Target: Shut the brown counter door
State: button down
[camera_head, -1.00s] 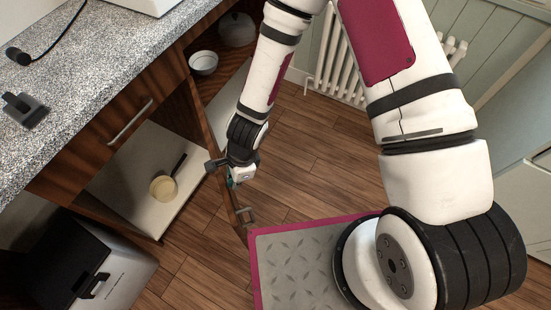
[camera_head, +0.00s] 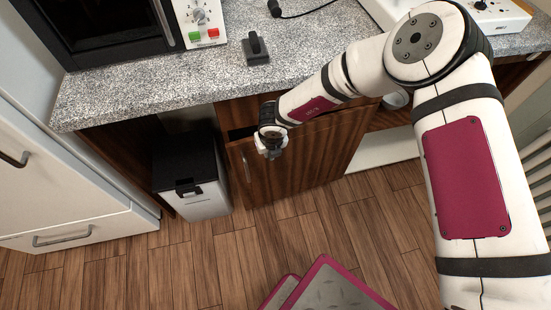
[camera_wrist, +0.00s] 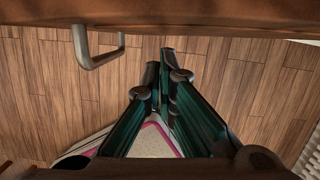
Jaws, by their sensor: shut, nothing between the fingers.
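The brown counter door (camera_head: 305,160) hangs under the speckled counter and covers most of its opening. A dark gap shows above its top edge at the left, so it looks slightly ajar. Its metal handle (camera_head: 246,166) is near the left edge. My gripper (camera_head: 270,152) is at the upper left part of the door, on its outer side. In the wrist view, the fingers (camera_wrist: 168,72) are shut and empty. They point toward the door (camera_wrist: 190,14), with the handle (camera_wrist: 100,58) to their left. Whether they touch the door I cannot tell.
A grey-and-black bin (camera_head: 197,180) stands left of the door. White drawers (camera_head: 60,190) are farther left. The counter (camera_head: 190,85) holds a microwave (camera_head: 100,30) and a black object (camera_head: 256,50). A radiator (camera_head: 540,190) is at the right.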

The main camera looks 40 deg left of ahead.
jog(key=shift+w+a, duration=0.3)
jog(key=shift+a, duration=0.35)
jog(key=v, duration=1.2)
